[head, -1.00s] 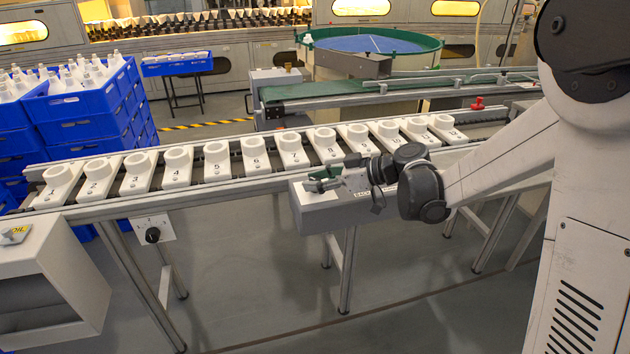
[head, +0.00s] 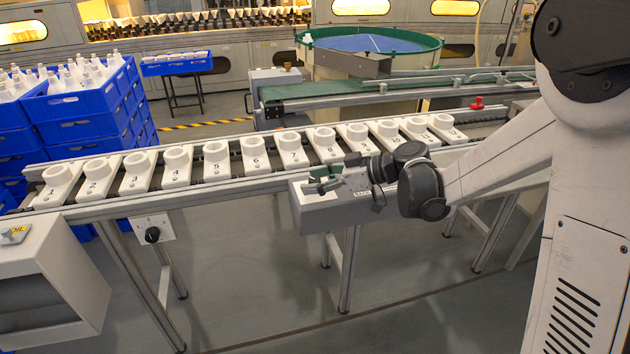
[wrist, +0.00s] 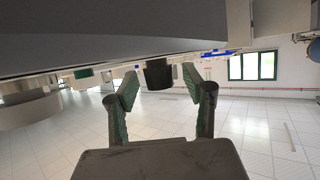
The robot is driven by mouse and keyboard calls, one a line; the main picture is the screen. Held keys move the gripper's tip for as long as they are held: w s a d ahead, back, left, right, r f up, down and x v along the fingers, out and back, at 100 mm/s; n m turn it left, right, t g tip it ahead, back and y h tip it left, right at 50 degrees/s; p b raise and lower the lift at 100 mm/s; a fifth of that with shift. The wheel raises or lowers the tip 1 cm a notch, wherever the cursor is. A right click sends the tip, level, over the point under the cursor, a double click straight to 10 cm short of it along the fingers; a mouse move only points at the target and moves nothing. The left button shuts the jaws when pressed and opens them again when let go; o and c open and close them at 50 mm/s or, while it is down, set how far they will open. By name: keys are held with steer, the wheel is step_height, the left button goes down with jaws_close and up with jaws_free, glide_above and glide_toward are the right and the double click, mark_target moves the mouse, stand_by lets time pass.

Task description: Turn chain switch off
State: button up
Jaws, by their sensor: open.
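My gripper (head: 320,180) is open, over the top of a grey box (head: 330,214) at the front of the conveyor. In the wrist view its two green-padded fingers (wrist: 163,95) stand apart. A dark, knob-like cylinder (wrist: 158,74) shows between and beyond the fingertips; I cannot tell whether they reach around it. A black rotary knob (head: 152,235) sits on a white plate with marks under the conveyor's front rail, well left of my gripper. No readable label shows which control is the chain switch. The box's top is partly hidden by my gripper.
A conveyor (head: 205,190) carries a row of numbered white holders just behind the box. Blue crates (head: 85,130) with white bottles stand at the left. A grey cabinet (head: 90,262) is at the front left. The floor before the conveyor is clear.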

steer(key=v, duration=1.2)
steer(key=s+d+m+t+h, duration=0.1)
steer(key=s+d+m+h, duration=0.3)
steer(key=s, duration=0.4)
steer(key=s+d+m+t+h, duration=0.1)
steer(key=s+d+m+h, duration=0.1)
steer(key=s+m+h, duration=0.5)
steer(key=s+d+m+t+h, duration=0.1)
steer(key=s+d+m+h, duration=0.15)
steer(key=s, duration=0.75)
step_height(320, 180, up, 13)
steer(key=p, duration=1.4)
steer(key=shift+s+r+m+y, duration=0.15)
steer(key=shift+r+m+y, duration=0.1)
steer(key=shift+m+y, duration=0.15)
